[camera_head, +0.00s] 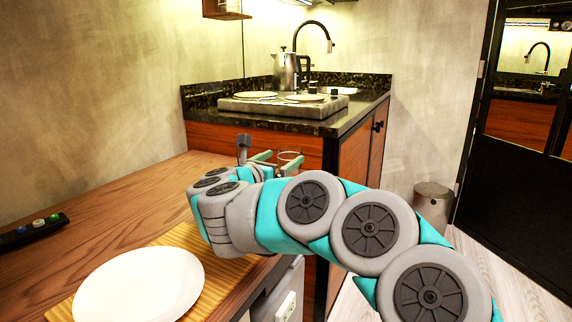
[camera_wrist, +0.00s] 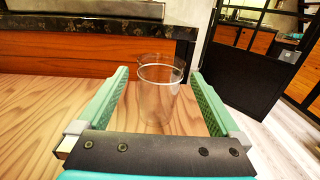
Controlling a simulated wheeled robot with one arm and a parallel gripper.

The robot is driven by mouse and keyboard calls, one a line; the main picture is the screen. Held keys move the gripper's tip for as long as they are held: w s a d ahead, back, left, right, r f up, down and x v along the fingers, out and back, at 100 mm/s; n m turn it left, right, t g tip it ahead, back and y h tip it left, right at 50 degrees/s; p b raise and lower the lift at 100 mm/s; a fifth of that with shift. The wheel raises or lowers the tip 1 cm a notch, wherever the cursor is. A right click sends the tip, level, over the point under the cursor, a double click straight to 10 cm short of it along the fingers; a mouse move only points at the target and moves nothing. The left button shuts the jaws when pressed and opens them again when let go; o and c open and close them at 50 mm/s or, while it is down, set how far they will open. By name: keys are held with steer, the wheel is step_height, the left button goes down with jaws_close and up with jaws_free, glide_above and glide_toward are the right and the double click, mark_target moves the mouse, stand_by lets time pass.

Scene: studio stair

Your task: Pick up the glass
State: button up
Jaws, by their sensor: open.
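A clear glass (camera_wrist: 158,97) stands upright on the wooden table, in the middle of the wrist view. My gripper (camera_wrist: 160,88) is open, with one green finger on each side of the glass. There is a gap between the glass and each finger, so the glass is not gripped. In the head view, the rim of the glass (camera_head: 290,155) shows just past my gripper (camera_head: 277,160). My arm hides the lower part of the glass there.
A white plate (camera_head: 140,285) lies on a striped wooden mat (camera_head: 215,268) at the near left. A dark strip with buttons (camera_head: 32,232) lies by the wall. Beyond the table, a higher counter (camera_head: 270,122) carries a stove and kettle (camera_head: 286,70). The table's left middle is clear.

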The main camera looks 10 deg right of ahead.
mark_target(295, 150)
steer(key=shift+p+x, duration=0.3)
steer(key=shift+x, duration=1.45)
steer(key=x, duration=0.4)
steer(key=shift+w+d+p, duration=0.1)
steer(key=shift+d+p, duration=0.05)
steer(key=shift+p, duration=0.25)
steer(key=shift+c, duration=0.2)
steer(key=c, duration=1.4)
steer(key=shift+c, duration=0.2)
steer(key=shift+r, duration=1.75)
steer(key=s+r+b, duration=0.1)
steer(key=s+b, duration=0.1)
steer(key=s, duration=1.4)
steer(key=shift+d+r, duration=0.2)
steer(key=shift+r, duration=0.05)
